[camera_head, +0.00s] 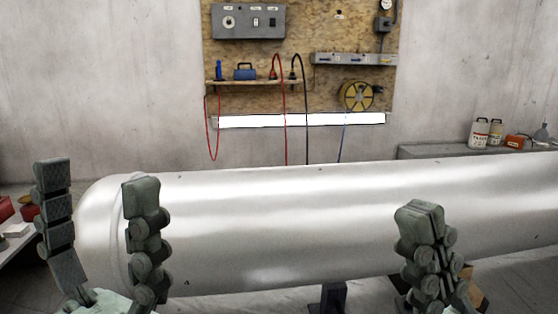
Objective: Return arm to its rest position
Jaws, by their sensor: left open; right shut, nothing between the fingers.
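My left gripper (98,182) is in the lower left of the head view, its two segmented grey-green fingers upright and wide apart. It is open, with nothing between the fingers. My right gripper (422,208) is at the lower right, its fingers pressed together and pointing up. It is shut and holds nothing. Both grippers are in front of a large silver cylinder (290,220) that lies on its side across the view. I cannot tell whether either gripper touches it. The arms behind the grippers are mostly below the picture.
A dark support (331,298) stands under the cylinder. Behind it, a plywood panel (300,100) on the wall holds a grey control box (248,21), cables and a yellow reel (357,96). A grey bench (430,150) with bottles is at the right. Red items (28,209) lie at the left edge.

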